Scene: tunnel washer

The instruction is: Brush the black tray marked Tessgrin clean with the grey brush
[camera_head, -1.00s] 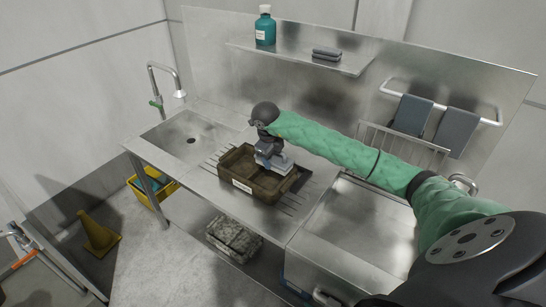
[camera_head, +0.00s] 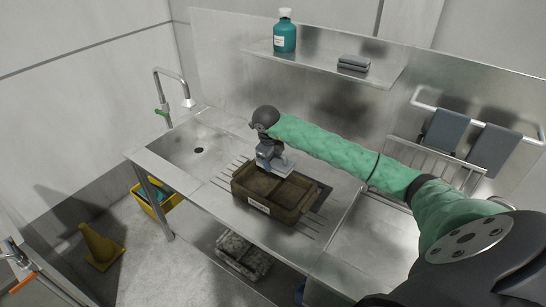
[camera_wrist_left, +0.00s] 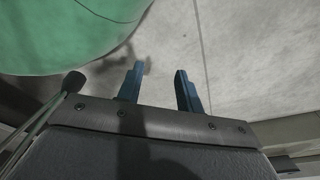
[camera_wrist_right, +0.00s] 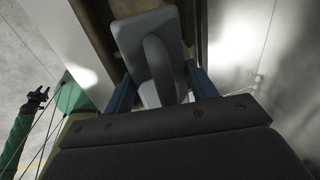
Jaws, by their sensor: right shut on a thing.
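The tray (camera_head: 290,213) sits on the steel counter, its dark walls and floor covered in brown dirt. A white label is on its front wall, too small to read. My right gripper (camera_head: 267,157) is above the tray's back left part, shut on the grey brush (camera_head: 281,166). The brush is at the tray's back edge; I cannot tell whether its bristles touch. In the right wrist view the brush (camera_wrist_right: 150,45) is between the fingers of my right gripper (camera_wrist_right: 163,88). My left gripper (camera_wrist_left: 160,85) is open and empty in the left wrist view, above the floor.
A sink basin (camera_head: 185,140) with a tap (camera_head: 170,90) is left of the tray. A shelf (camera_head: 325,66) above holds a teal bottle (camera_head: 284,37) and grey folded cloths (camera_head: 353,63). A grey crate (camera_head: 243,255) is below the counter. A yellow cone (camera_head: 101,246) stands on the floor.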

